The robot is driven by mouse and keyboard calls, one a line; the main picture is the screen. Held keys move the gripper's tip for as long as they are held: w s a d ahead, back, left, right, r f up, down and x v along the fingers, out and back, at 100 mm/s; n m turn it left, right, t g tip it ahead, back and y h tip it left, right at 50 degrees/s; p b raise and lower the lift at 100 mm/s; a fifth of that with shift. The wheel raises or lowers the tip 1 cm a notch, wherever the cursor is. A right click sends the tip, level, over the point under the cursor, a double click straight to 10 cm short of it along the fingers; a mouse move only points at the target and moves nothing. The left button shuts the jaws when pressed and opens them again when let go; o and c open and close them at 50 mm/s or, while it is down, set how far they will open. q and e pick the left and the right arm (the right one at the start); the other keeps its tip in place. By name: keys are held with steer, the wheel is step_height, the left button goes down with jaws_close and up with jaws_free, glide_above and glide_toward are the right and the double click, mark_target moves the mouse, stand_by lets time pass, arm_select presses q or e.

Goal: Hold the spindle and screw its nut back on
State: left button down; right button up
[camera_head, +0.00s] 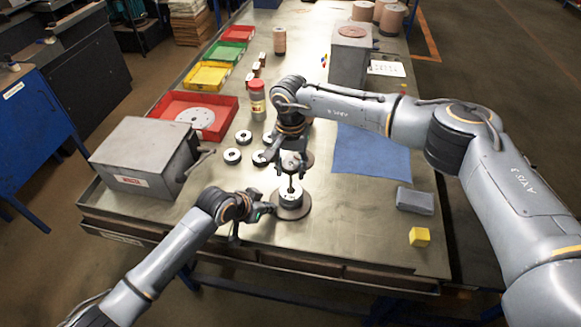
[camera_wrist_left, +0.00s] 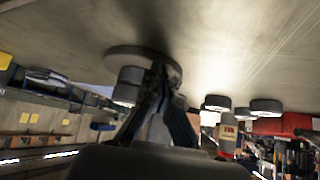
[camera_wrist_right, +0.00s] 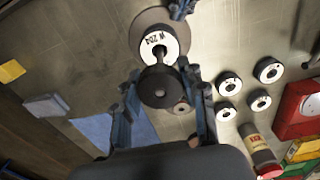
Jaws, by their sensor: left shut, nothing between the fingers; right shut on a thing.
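The spindle stands upright on a round base (camera_head: 293,207), with a white-faced disc lettered on top (camera_wrist_right: 158,44) stacked on it and a thin rod rising from the middle. My right gripper (camera_wrist_right: 165,80) is shut on a dark round nut (camera_wrist_right: 160,87) at the rod's upper end. Whether the threads are engaged cannot be seen. My left gripper (camera_head: 268,210) is shut and empty, low beside the spindle on its left. In the left wrist view its fingers (camera_wrist_left: 160,75) overlap the spindle base (camera_wrist_left: 120,56); contact cannot be told.
Several loose discs (camera_head: 232,156) lie left of the spindle, near a red-capped bottle (camera_head: 257,98). A grey box (camera_head: 150,160) stands left; a red tray (camera_head: 205,115) is behind it. A blue cloth (camera_head: 370,150), grey block (camera_head: 415,201) and yellow cube (camera_head: 419,237) lie right.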

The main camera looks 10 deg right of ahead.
steer(key=m, duration=0.8)
steer(key=shift+f, duration=0.1)
steer(key=m, duration=1.2)
steer(key=shift+f, duration=0.1)
steer(key=m, duration=0.7)
steer(key=o, duration=0.9)
steer(key=shift+c, duration=0.2)
